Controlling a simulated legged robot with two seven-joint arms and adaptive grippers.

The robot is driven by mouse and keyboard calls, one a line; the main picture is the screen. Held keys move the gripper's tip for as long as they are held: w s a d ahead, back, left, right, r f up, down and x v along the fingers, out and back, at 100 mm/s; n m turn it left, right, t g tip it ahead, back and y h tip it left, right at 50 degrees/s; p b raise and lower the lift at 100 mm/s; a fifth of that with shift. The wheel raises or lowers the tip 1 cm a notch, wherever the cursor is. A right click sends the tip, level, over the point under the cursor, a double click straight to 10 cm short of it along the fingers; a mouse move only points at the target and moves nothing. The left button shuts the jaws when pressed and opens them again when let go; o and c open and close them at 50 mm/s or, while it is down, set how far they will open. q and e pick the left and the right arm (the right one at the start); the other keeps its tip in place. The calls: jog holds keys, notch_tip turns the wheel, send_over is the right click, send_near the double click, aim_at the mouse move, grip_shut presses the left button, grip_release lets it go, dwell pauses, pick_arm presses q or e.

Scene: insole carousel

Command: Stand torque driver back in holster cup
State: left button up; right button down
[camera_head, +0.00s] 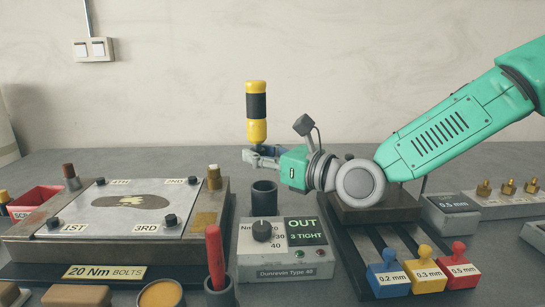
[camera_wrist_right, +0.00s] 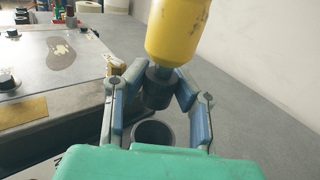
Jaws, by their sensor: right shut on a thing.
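The torque driver (camera_head: 256,112) has a yellow and black handle and stands upright in the air. My right gripper (camera_head: 262,157) is shut on its lower part, just below the yellow handle. In the right wrist view the driver (camera_wrist_right: 180,30) rises between the two fingers of the gripper (camera_wrist_right: 157,95), its dark collar between them. The holster cup (camera_head: 264,198) is a dark open cylinder below the driver, with a gap between them. The cup's round mouth (camera_wrist_right: 153,133) shows below the fingers in the right wrist view. My left gripper is not in view.
A tester box (camera_head: 285,262) reading "OUT 3 TIGHT" stands in front of the cup. A bolted plate fixture (camera_head: 120,215) lies to the left. A red-handled tool stands in another cup (camera_head: 219,293) at front. Coloured blocks (camera_head: 388,278) sit at right.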

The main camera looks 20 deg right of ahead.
jog(key=f, duration=0.2)
jog(key=d+f+b, duration=0.1)
jog(key=f, duration=0.1)
jog(key=shift+b, duration=0.3)
jog(key=shift+d+f, duration=0.4)
jog(key=shift+d, duration=0.05)
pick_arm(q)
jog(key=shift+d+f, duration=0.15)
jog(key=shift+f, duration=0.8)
pick_arm(e)
jog(key=shift+a+r, duration=0.1)
jog(key=shift+a, duration=0.35)
jog(key=shift+d, duration=0.15)
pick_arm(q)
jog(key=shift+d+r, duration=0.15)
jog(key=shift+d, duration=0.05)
pick_arm(e)
jog(key=shift+s+d, duration=0.1)
jog(key=shift+d, duration=0.25)
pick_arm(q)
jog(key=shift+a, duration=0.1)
pick_arm(e)
jog(key=shift+a, duration=0.3)
